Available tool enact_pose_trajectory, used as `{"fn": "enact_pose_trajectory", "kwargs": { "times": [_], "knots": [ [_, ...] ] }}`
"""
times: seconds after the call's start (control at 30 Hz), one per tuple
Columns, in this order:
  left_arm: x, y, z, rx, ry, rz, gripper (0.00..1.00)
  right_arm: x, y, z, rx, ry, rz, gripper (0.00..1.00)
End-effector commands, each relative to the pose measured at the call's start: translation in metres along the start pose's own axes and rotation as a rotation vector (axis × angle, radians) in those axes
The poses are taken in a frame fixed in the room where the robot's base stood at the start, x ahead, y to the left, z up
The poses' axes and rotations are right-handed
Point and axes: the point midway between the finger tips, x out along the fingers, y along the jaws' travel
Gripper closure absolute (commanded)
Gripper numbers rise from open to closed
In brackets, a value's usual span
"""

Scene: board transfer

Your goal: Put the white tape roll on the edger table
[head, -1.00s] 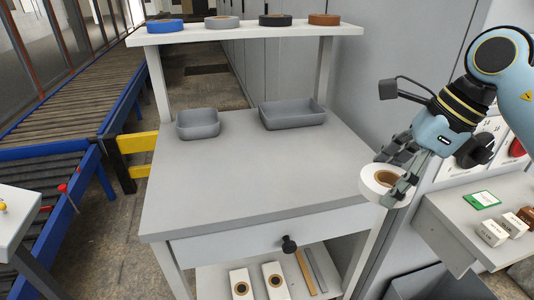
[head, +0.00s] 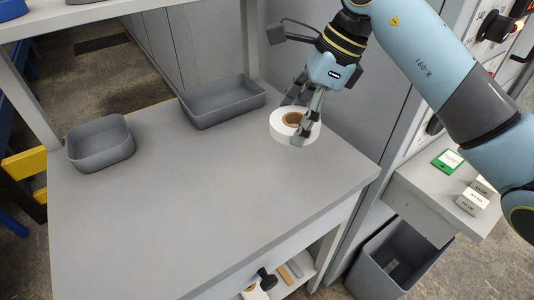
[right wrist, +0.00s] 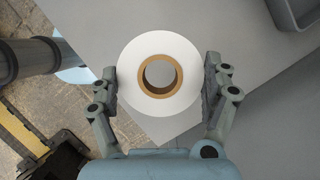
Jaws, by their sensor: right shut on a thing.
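The white tape roll (head: 281,132) has a brown core and is held flat by my right gripper (head: 301,118) at the right part of the grey edger table (head: 190,205). In the right wrist view, both fingers of the gripper (right wrist: 160,90) press on opposite sides of the roll (right wrist: 134,72), with the table top (right wrist: 230,30) below it. From these views I cannot tell whether the roll touches the table or is just above it. My left gripper is not in view.
Two grey trays stand on the table, one at the back left (head: 100,148) and one at the back (head: 222,104). A shelf (head: 60,18) rises over the back. A side counter (head: 430,205) with small boxes and a grey bin (head: 385,265) are at the right. The table's middle is clear.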

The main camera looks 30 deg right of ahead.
Motion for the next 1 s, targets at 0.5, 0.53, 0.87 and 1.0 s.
{"fn": "enact_pose_trajectory", "kwargs": {
  "times": [0.5,0.53,0.87,1.0],
  "knots": [
    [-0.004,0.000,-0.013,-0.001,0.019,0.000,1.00,0.069,0.001,-0.029,0.002,0.001,0.004,0.53],
    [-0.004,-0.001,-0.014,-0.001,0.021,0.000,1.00,0.073,0.001,-0.030,0.002,0.000,0.003,0.53],
    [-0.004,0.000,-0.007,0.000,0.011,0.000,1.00,0.083,0.001,-0.034,-0.001,0.000,0.000,0.53],
    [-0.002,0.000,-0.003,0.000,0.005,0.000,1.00,0.084,0.001,-0.035,-0.001,0.001,0.001,0.12]
  ]
}}
